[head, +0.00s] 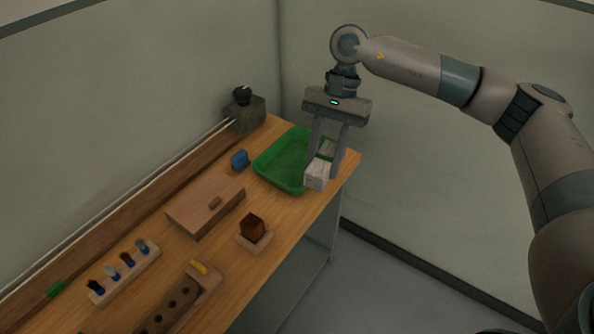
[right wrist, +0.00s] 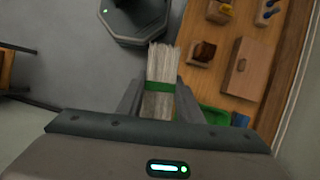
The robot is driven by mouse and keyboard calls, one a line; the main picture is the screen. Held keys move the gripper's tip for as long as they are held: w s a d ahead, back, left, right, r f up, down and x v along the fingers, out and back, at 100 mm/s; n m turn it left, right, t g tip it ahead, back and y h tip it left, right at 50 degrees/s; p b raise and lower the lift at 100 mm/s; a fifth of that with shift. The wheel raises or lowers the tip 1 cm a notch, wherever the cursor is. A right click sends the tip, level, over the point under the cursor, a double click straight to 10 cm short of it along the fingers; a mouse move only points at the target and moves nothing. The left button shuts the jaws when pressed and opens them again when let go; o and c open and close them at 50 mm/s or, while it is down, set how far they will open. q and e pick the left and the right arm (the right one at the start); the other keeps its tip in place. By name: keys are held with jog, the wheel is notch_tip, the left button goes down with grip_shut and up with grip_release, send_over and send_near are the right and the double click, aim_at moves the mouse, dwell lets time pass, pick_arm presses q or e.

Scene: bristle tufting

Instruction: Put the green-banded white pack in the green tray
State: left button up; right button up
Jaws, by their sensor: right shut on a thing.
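The white pack (head: 317,174) is held between the fingers of my right gripper (head: 328,160), over the right side of the green tray (head: 268,171). In the right wrist view the pack (right wrist: 162,64) shows pale bristle-like strands and a green band (right wrist: 161,87), with the fingers on both sides of it. The tray (right wrist: 215,115) shows partly there, beside the right finger. The tray looks empty where I can see into it. I cannot tell how high the pack is above the tray. My left gripper is not in view.
A blue block (head: 240,159) sits left of the tray. A wooden box (head: 205,205), a brown block in a holder (head: 253,229), a peg rack (head: 124,272) and a drilled wooden block (head: 172,309) lie nearer. A grey device (head: 245,113) stands behind. Walls close off the back.

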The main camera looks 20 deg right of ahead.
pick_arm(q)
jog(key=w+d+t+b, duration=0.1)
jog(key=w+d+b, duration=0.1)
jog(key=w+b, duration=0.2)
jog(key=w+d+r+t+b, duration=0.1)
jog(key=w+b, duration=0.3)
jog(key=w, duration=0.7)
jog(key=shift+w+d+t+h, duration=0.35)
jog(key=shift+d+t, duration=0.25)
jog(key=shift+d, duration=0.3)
pick_arm(e)
jog(key=w+d+f+m+t+h, duration=0.1)
jog(key=w+d+f+m+t, duration=0.1)
jog(key=m, duration=0.7)
jog(key=w+d+f+m+t+h, duration=0.1)
jog(key=w+d+f+m+t, duration=0.2)
jog(key=w+m, duration=0.4)
jog(key=w+d+f+m+t+h, duration=0.1)
jog(key=w+d+f+m+t, duration=0.1)
jog(key=m, duration=1)
jog(key=shift+w+d+f+m+t+h, duration=0.3)
jog(key=shift+w+f+t+h, duration=0.15)
jog(key=shift+w+f, duration=0.85)
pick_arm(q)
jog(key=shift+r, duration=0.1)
pick_arm(e)
jog(key=shift+s+f, duration=0.1)
